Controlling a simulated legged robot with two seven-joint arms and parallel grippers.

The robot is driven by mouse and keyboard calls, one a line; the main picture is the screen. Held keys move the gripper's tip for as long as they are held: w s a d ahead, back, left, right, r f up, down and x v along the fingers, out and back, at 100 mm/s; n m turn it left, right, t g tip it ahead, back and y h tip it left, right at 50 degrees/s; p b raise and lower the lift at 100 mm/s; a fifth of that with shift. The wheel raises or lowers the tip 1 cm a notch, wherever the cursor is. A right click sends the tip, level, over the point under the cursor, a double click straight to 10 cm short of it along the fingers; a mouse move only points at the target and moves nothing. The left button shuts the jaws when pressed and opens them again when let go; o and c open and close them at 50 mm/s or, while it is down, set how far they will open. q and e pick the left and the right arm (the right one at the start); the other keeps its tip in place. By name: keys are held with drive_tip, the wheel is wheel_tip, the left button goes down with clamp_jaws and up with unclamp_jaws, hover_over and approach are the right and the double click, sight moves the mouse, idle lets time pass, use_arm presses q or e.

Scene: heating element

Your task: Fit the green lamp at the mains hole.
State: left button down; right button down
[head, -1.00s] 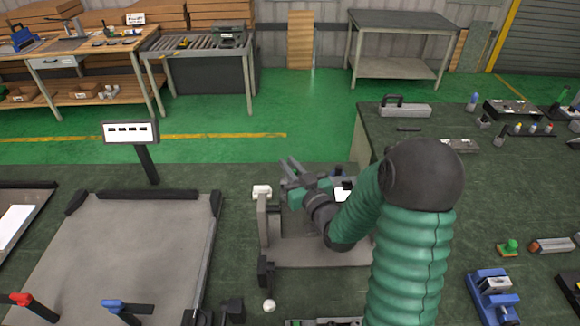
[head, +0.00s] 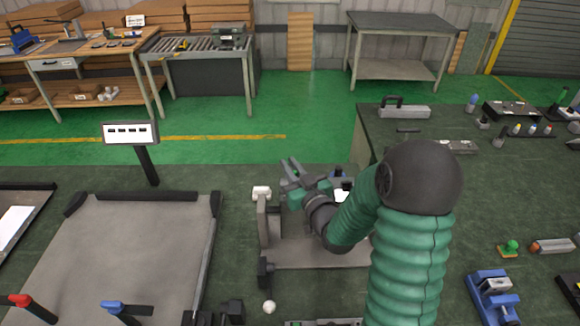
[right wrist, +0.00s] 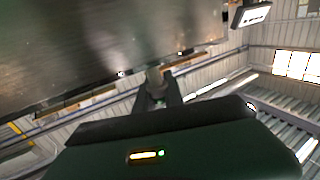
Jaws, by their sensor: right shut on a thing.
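My right gripper (head: 291,168) is over the fixture in the middle of the bench, fingers pointing up and left. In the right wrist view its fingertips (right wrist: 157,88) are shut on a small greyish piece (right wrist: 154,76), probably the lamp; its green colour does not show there. Its far end is against or close in front of a broad dark metal panel (right wrist: 100,45); I cannot tell whether it touches or enters a hole. Small bright spots (right wrist: 121,74) show along the panel's edge. In the head view, the upright grey plate (head: 262,222) stands left of the gripper, seen nearly edge-on. My left gripper is out of view.
A green button-like piece (head: 511,246) and a blue vice (head: 492,295) are at right. My arm hides part of the bench.

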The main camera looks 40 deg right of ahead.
idle(0.4)
drive_tip(key=shift+f+b, duration=1.55)
drive_tip(key=shift+b, duration=0.15)
drive_tip(key=c, duration=1.3)
unclamp_jaws()
drive_tip(key=shift+a, duration=0.1)
